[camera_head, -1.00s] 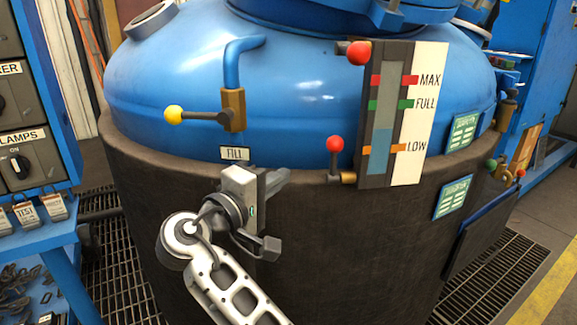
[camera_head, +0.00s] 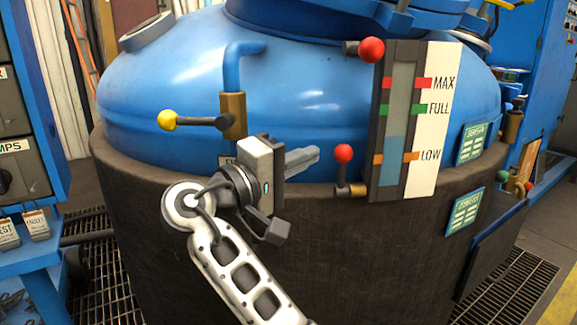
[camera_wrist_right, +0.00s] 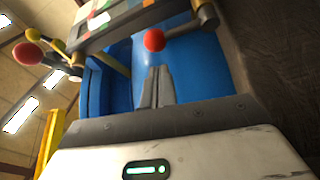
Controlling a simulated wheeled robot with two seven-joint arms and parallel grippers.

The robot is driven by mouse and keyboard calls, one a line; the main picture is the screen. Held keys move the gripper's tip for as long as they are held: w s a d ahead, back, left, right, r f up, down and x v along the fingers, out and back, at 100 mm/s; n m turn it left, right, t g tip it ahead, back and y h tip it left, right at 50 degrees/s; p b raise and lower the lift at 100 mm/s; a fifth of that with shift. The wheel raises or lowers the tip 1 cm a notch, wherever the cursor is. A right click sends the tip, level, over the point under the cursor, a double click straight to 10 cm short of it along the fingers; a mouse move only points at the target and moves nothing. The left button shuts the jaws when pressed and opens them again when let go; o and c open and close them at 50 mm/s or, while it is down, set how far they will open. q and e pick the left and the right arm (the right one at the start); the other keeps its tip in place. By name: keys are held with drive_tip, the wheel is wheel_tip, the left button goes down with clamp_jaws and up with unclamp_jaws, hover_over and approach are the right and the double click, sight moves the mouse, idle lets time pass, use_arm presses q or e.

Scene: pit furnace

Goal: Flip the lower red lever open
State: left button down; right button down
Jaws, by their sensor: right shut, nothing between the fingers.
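The lower red lever has a red ball knob (camera_head: 344,153) on a short dark stem, standing upright from a brass valve at the bottom of the level gauge (camera_head: 395,120). Its knob also shows in the right wrist view (camera_wrist_right: 154,40), just beyond the fingertips. My right gripper (camera_head: 316,154) is shut and empty, pointing right, with its tips just left of the knob and apparently apart from it. Its shut fingers show in the right wrist view (camera_wrist_right: 158,72). The upper red lever's knob (camera_head: 371,50) is at the gauge's top. My left gripper is out of view.
A yellow-knobbed lever (camera_head: 167,120) sits on a brass valve left of the gauge. The blue furnace dome (camera_head: 290,90) curves behind, above a dark cylindrical wall (camera_head: 370,260). A blue control cabinet (camera_head: 30,160) stands at the far left.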

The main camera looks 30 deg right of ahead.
sight(342, 172)
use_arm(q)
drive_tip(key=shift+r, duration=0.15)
use_arm(e)
drive_tip(key=shift+x, duration=2.35)
